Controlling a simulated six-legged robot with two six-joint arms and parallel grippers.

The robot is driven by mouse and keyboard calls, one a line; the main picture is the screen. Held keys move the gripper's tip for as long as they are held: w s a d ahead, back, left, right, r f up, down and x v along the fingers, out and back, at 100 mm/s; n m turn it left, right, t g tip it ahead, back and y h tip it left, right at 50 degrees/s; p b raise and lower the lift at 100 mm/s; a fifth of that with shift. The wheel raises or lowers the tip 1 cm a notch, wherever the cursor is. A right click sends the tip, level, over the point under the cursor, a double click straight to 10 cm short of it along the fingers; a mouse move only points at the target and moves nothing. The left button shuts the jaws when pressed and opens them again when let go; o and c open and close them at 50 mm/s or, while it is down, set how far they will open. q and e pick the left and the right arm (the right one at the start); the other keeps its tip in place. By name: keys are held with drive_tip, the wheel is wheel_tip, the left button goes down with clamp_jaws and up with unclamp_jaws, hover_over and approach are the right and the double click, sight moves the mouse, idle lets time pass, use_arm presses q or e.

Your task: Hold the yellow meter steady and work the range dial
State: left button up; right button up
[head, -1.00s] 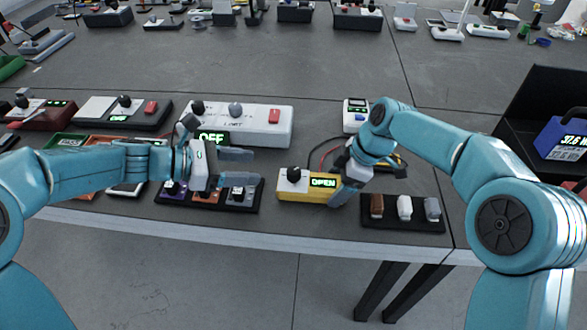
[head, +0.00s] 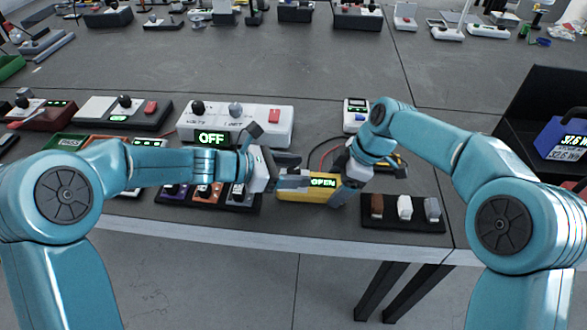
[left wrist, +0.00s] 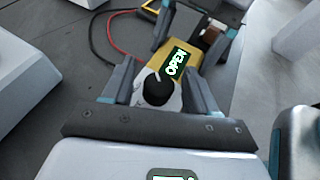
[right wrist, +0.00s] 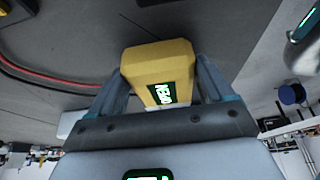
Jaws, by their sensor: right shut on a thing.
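The yellow meter (head: 312,195) sits near the front edge of the table, its green display (left wrist: 176,64) reading OPEN. My right gripper (head: 346,190) is shut on the meter's right end; in the right wrist view the meter (right wrist: 158,62) lies between its fingers. My left gripper (head: 299,172) is over the meter's left end. In the left wrist view the black range dial (left wrist: 156,90), on a pale face, lies between its open fingers with a gap on each side.
A dark tray with several fuse-like pieces (head: 404,207) stands right of the meter. Another dark tray of modules (head: 205,192) lies to its left. A white panel (head: 270,125) reading OFF stands behind. Red and black leads (left wrist: 112,32) curve behind the meter.

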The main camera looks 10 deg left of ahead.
use_arm(q)
drive_tip(key=c, duration=0.8)
drive_tip(key=shift+w+m+g+h, duration=0.1)
drive_tip(key=shift+m+g+h, duration=0.3)
drive_tip(key=shift+m+g, duration=0.65)
drive_tip(key=shift+c, duration=0.2)
drive_tip(key=shift+m+g, duration=0.45)
drive_tip(key=shift+g, duration=0.2)
drive_tip(key=o, duration=1)
drive_tip(key=shift+c, duration=0.2)
